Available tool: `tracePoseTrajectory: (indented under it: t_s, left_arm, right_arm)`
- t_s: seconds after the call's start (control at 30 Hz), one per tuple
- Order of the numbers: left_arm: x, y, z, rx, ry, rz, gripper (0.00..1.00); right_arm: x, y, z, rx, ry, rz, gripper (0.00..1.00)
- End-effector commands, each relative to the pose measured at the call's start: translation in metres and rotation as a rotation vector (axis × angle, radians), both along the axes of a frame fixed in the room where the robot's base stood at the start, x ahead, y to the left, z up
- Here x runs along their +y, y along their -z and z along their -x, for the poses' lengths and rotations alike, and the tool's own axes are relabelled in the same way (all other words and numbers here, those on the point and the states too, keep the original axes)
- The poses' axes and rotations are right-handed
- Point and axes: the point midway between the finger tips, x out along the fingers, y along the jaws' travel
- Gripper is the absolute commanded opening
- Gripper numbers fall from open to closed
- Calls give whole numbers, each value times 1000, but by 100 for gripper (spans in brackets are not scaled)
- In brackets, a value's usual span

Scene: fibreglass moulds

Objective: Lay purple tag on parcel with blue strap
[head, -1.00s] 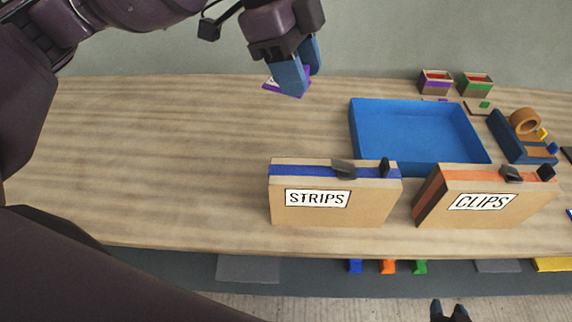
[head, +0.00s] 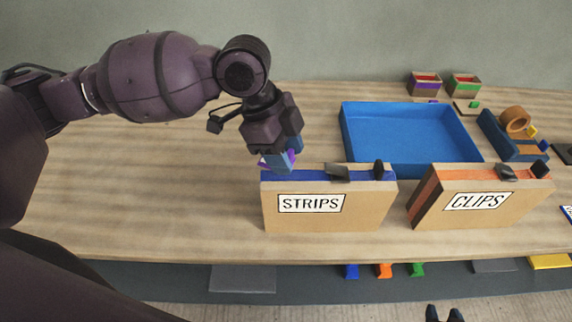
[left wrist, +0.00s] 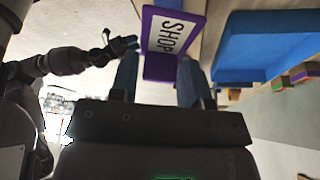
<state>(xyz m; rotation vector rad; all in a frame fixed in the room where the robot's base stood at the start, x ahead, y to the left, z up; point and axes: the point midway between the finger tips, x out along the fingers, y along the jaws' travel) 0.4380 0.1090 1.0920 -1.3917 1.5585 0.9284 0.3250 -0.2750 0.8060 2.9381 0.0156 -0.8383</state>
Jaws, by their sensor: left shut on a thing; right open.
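My left gripper (head: 281,159) is shut on the purple tag (left wrist: 160,68), which has a white face lettered SHOP. In the head view only small bits of the tag (head: 264,162) show around the blue fingers. The parcel with the blue strap (head: 325,215) stands upright on the bench, labelled STRIPS. The blue strap (head: 310,175) runs along its top edge, with dark clasps towards the right. My left gripper is at the left end of that top edge; I cannot tell whether the tag touches it. My right gripper (head: 444,313) is open and empty at the bottom edge of the head view.
A blue tray (head: 345,135) lies behind both parcels. Small boxes (head: 424,87), a tape roll (head: 515,119) and a dark blue holder (head: 496,137) are further right. The bench's left side is clear.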

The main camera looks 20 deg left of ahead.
Motion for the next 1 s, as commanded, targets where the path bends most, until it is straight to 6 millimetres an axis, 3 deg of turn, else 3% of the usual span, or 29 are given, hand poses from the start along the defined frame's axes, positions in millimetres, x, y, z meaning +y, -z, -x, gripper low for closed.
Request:
tracePoseTrajectory:
  t_s: [0.27,0.67,0.7,0.8,0.87,1.0]
  left_arm:
    - [0,36,0,2,0,0,21]
    - [0,40,0,1,-1,1,21]
    - [0,40,0,1,-1,1,45]
    - [0,40,0,1,-1,0,60]
    - [0,40,0,1,-1,0,69]
    - [0,40,0,1,-1,0,69]
  right_arm:
    - [-1,5,1,4,-2,4,42]
    - [-2,4,1,3,-4,7,42]
    - [-2,4,1,3,-4,7,42]
    - [-2,4,1,4,-4,7,42]
    - [-2,4,1,3,-4,7,42]
    - [-2,4,1,3,-4,7,42]
